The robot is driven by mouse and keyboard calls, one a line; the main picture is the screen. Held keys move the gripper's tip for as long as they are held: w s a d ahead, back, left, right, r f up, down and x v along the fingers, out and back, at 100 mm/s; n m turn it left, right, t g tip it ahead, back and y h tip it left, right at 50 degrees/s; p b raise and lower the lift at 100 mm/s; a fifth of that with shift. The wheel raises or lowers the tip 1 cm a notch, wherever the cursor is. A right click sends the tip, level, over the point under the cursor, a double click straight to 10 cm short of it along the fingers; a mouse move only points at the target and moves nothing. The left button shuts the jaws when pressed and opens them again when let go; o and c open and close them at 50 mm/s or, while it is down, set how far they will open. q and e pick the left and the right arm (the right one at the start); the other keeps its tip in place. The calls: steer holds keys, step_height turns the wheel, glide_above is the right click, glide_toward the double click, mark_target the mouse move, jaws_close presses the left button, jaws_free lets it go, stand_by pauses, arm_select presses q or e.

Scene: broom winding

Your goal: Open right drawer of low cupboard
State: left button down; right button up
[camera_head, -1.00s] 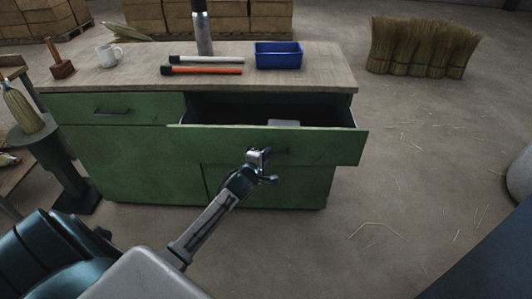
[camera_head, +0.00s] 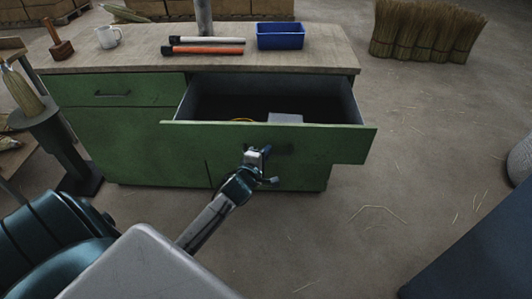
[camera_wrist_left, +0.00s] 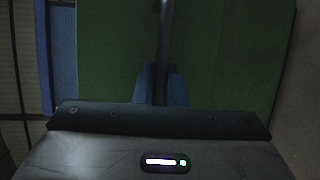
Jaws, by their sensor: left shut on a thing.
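The low cupboard (camera_head: 130,150) is green with a wooden top. Its right drawer (camera_head: 310,142) is pulled well out toward me, and its inside shows a light grey box-like thing (camera_head: 286,118) and a bit of something yellow (camera_head: 243,120). My left gripper (camera_head: 256,155) is at the drawer's front, shut on its handle, which my gripper mostly hides in the head view. In the left wrist view the dark handle bar (camera_wrist_left: 162,50) runs between the fingers against the green front. The left drawer (camera_head: 112,94) is closed. My right gripper is not in view.
A dark stand (camera_head: 60,140) is at the left. Straw bundles (camera_head: 425,30) stand at the back right; the floor between is open.

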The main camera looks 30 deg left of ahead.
arm_select(q)
steer(key=c, duration=1.8)
jaws_free()
